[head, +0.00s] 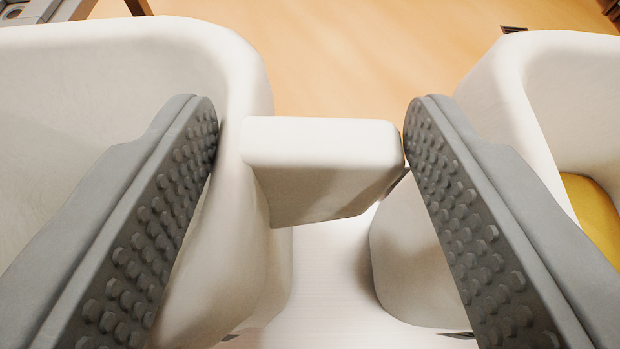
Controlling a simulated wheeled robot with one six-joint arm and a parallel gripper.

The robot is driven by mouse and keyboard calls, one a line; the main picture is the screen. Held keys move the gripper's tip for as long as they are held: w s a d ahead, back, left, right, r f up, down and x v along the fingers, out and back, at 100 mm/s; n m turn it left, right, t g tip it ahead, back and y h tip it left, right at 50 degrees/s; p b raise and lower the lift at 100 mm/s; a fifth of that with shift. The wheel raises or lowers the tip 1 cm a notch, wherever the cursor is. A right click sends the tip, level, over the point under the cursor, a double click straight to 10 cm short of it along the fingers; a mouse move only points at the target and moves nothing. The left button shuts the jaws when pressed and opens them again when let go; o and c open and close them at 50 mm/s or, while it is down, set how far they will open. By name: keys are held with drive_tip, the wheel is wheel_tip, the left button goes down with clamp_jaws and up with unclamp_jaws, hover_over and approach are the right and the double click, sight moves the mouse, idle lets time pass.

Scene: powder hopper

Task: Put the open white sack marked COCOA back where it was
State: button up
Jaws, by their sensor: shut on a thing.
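A white, open-topped sack (245,80) with thick rounded walls fills the left of the view. A white block-like tab (320,140) stands out from its right side. No COCOA marking shows on it, so I cannot confirm its name. My gripper (310,130) has two grey studded fingers. The left fingertip overlaps the sack's wall and the right fingertip meets the tab's right end. The gripper is shut on this sack, with the tab between the fingers. The sack's inside looks pale where it shows; its bottom is out of view.
A second white open container (510,100) stands close on the right, with something yellow (598,215) inside. A narrow gap between the two shows a pale surface (325,270). Orange-brown wood-like floor (360,60) lies beyond. A dark-edged structure (60,12) shows at top left.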

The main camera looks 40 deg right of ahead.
drive_tip(key=o, duration=1.3)
drive_tip(key=shift+c, duration=0.2)
drive_tip(key=v, duration=1.2)
